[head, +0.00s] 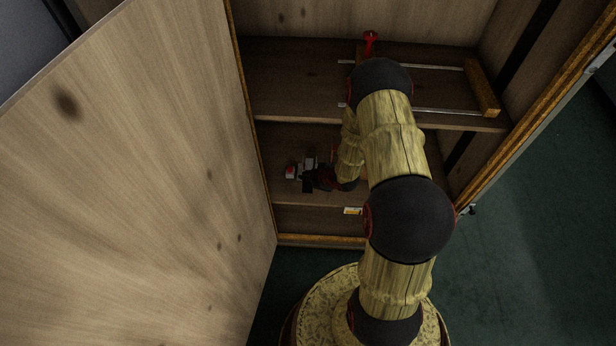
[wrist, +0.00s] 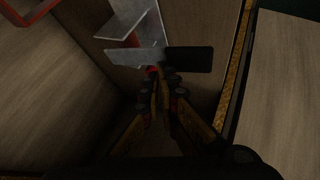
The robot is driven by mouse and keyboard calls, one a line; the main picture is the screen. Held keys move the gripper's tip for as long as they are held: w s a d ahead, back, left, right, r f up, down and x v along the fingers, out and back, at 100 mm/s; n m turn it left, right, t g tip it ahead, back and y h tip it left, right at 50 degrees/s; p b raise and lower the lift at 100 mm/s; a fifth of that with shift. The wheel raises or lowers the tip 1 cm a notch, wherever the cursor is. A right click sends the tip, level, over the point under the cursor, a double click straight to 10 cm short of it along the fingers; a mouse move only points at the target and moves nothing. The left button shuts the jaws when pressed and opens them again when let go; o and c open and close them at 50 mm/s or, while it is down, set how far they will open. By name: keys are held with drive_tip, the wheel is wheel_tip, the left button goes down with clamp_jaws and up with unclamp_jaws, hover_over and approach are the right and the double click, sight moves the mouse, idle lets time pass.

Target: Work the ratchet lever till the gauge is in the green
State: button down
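In the wrist view a flat grey metal lever (wrist: 122,58) with a black grip (wrist: 190,60) crosses just past my gripper (wrist: 164,74). The gripper's two fingers come together to a narrow gap with nothing visible between them. The fingertips are close to the lever near the start of the black grip; I cannot tell whether they touch it. Grey metal plates (wrist: 130,18) and a bit of red show behind the lever. In the head view my gripper (head: 308,182) is low inside the cabinet, beside a small white and red part (head: 292,172). I cannot make out a gauge face.
The wooden cabinet door (head: 140,130) stands open at the left. An upper shelf (head: 290,85) carries metal rails (head: 440,110), a wooden bar (head: 482,88) and a red piece (head: 370,42), above the gripper. A small yellow and white label (head: 352,210) is on the lower front.

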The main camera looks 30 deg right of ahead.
drive_tip(key=shift+s+a+f, duration=0.15)
drive_tip(key=shift+s+f, duration=0.15)
drive_tip(key=shift+f, duration=0.4)
idle(0.4)
drive_tip(key=shift+r, duration=0.1)
drive_tip(key=shift+w+r+p, duration=0.2)
drive_tip(key=shift+r+p, duration=1.45)
drive_tip(key=shift+r, duration=0.55)
drive_tip(key=r+p, duration=0.2)
drive_tip(key=r, duration=0.1)
drive_tip(key=r+p, duration=0.1)
drive_tip(key=r, duration=0.1)
drive_tip(key=shift+w+d+p, duration=0.25)
drive_tip(key=shift+p, duration=0.15)
